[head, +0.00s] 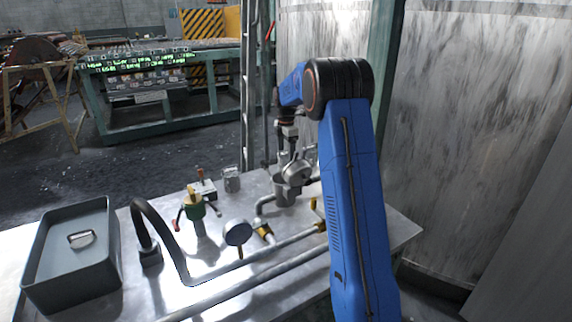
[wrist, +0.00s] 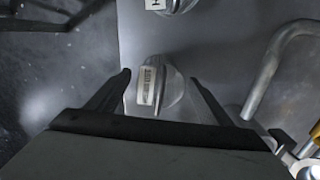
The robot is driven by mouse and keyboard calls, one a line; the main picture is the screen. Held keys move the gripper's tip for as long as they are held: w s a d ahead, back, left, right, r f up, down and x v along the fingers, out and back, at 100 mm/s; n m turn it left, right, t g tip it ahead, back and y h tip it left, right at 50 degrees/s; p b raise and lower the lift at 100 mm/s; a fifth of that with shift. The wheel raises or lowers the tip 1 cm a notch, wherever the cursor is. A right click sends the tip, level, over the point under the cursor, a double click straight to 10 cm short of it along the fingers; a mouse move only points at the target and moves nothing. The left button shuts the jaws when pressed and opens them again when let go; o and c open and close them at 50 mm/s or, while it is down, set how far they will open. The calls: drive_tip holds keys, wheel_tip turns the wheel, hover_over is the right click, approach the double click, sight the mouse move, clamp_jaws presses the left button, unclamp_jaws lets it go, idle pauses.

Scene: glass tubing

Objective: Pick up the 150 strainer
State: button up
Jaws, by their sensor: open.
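In the wrist view, a small grey, see-through cup-like piece with a pale printed label (wrist: 150,85) lies between the fingers of my gripper (wrist: 161,77). It may be the 150 strainer, but the print is too small to read. The fingers are open, one on each side of it, with gaps visible. I cannot tell how far below the fingertips it is. In the head view, my gripper (head: 289,152) hangs over the back of the metal table, close to a grey cylinder (head: 283,192); its fingers are hard to make out.
A second labelled piece (wrist: 175,5) shows at the wrist view's top edge. A bent pipe (wrist: 268,70) is on the right.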

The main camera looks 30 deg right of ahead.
drive_tip(key=shift+c, duration=0.7)
drive_tip(key=c, duration=1.1)
drive_tip(key=shift+o, duration=0.2)
